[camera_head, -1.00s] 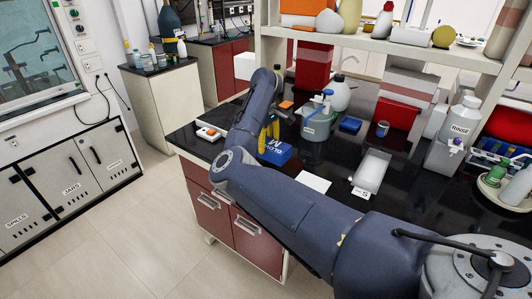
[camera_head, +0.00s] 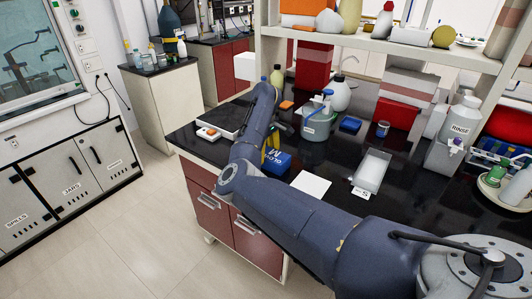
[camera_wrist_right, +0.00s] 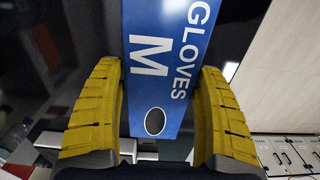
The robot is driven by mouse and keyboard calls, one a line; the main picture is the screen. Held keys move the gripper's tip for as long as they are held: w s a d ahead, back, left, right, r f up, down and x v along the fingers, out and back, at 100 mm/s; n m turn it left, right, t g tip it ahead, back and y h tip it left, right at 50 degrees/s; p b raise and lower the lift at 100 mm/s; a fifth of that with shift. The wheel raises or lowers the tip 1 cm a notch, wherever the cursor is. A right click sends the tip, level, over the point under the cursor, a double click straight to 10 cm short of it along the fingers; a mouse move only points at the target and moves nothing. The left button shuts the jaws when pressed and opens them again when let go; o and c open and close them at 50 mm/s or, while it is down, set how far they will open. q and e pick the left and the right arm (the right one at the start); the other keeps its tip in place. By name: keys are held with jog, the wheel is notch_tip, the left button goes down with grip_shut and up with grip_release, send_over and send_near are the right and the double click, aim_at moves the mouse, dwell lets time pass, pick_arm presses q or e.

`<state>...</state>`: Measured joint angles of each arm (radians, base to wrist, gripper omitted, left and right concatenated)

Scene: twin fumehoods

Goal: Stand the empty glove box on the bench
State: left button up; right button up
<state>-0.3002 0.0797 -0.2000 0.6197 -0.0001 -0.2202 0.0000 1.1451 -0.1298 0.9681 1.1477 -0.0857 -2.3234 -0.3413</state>
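The blue glove box (camera_head: 278,161), marked GLOVES M, is at the front left part of the black bench, partly behind my right arm. In the right wrist view the glove box (camera_wrist_right: 155,75) lies between my two yellow finger pads, with its lettering and a dark oval hole facing the camera. My right gripper (camera_head: 266,146) reaches down to it and appears shut on its sides. I cannot tell whether the box touches the bench. My left gripper is not in view.
A white card (camera_head: 311,184) lies just right of the box, and a clear tray (camera_head: 372,168) with a tag stands farther right. A grey-green caddy (camera_head: 318,124) and a blue block (camera_head: 350,124) are behind. A white device (camera_head: 208,134) sits left.

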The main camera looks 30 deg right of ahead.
aim_at(266, 152)
jog(key=o, duration=0.3)
jog(key=shift+r, duration=0.1)
notch_tip(266, 152, up, 12)
dwell(0.6)
dwell(1.2)
